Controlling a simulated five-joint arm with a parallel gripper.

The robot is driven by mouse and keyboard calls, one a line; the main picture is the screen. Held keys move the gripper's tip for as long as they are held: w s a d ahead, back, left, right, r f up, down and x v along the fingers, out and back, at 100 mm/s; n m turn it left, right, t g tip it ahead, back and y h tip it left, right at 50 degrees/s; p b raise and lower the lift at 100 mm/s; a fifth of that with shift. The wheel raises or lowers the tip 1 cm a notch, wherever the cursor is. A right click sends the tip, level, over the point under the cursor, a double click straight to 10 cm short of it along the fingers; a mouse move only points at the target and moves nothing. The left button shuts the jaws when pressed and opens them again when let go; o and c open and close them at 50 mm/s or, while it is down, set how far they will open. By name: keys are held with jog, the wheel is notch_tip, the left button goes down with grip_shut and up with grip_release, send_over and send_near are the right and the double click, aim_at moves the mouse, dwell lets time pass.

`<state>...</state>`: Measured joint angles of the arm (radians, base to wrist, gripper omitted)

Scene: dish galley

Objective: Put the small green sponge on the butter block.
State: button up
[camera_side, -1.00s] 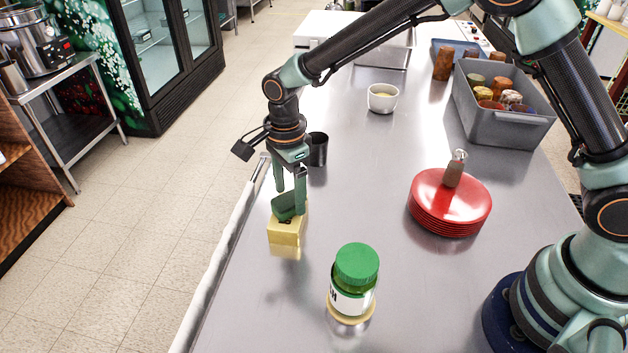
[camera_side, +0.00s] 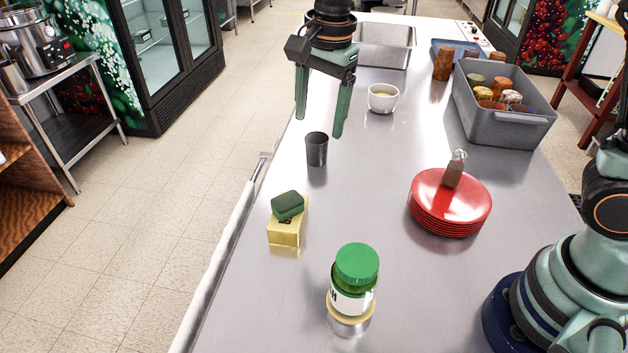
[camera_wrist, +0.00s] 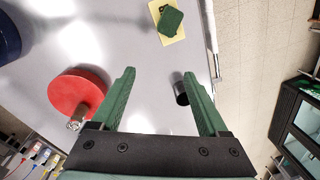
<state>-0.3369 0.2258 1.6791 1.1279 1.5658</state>
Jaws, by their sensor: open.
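The small green sponge (camera_side: 287,205) rests on top of the yellow butter block (camera_side: 284,236) near the left edge of the counter. In the wrist view the sponge (camera_wrist: 170,21) lies over the butter block (camera_wrist: 158,8), at the top of the picture. My gripper (camera_side: 318,128) is open and empty, raised above the counter well behind the sponge and apart from it. Its two fingers also show spread apart in the wrist view (camera_wrist: 166,76).
A dark cup (camera_side: 317,150) stands behind the butter block. A green-lidded jar (camera_side: 354,282) is in front, and stacked red plates (camera_side: 449,204) are to the right. A white bowl (camera_side: 383,98) and grey bin (camera_side: 502,127) stand farther back. The counter's middle is clear.

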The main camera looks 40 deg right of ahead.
jog(key=s+d+r+n+t, duration=0.3)
jog(key=s+d+n+t, duration=0.1)
jog(key=s+d+n, duration=0.8)
jog(key=shift+s+d+n, duration=0.4)
jog(key=shift+d+n, duration=0.6)
jog(key=shift+d, duration=0.25)
